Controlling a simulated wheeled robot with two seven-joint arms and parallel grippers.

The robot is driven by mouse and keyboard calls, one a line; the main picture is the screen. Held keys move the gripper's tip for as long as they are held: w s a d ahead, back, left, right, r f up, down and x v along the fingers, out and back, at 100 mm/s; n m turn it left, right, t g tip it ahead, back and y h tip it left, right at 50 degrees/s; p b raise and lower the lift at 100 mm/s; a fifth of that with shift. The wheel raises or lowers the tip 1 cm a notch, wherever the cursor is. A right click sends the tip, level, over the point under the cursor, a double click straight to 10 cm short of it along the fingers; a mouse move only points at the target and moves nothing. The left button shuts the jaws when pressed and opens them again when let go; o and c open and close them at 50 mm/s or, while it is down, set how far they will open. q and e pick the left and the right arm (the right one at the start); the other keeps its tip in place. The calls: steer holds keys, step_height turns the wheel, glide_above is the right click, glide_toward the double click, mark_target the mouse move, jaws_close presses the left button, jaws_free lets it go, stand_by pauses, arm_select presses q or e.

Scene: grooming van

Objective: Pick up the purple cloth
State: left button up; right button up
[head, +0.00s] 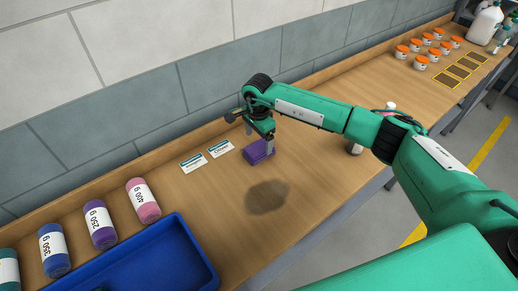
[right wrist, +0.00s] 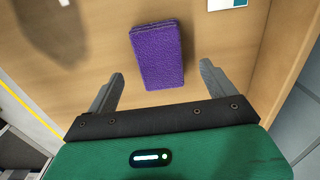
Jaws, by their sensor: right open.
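The purple cloth (head: 259,151) is a folded, block-like pad lying on the wooden bench in the head view. It also shows in the right wrist view (right wrist: 157,55), ahead of and between the fingers. My right gripper (head: 258,143) is above the cloth, its fingers pointing down. In the right wrist view the gripper (right wrist: 160,85) is open, one finger on each side of the cloth's near end, with gaps on both sides. Whether the fingertips are level with the cloth is hard to tell. My left gripper is not in view.
A dark stain (head: 267,197) is on the bench in front. A white-capped bottle (head: 389,107) is partly behind my right arm. Orange-lidded jars (head: 421,62) stand far right.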

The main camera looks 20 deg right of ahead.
mark_target(259, 148)
steer(key=shift+f, duration=0.2)
step_height(259, 148, down, 4)
steer(key=p, duration=0.2)
steer(key=shift+d+f+p, duration=0.1)
steer(key=shift+p, duration=0.3)
steer(key=shift+f, duration=0.3)
steer(key=c, duration=1.1)
steer(key=shift+r, duration=0.1)
step_height(259, 148, up, 18)
steer(key=b, duration=0.6)
steer(key=shift+r, duration=0.25)
steer(key=shift+c, duration=0.3)
steer(key=shift+r, duration=0.7)
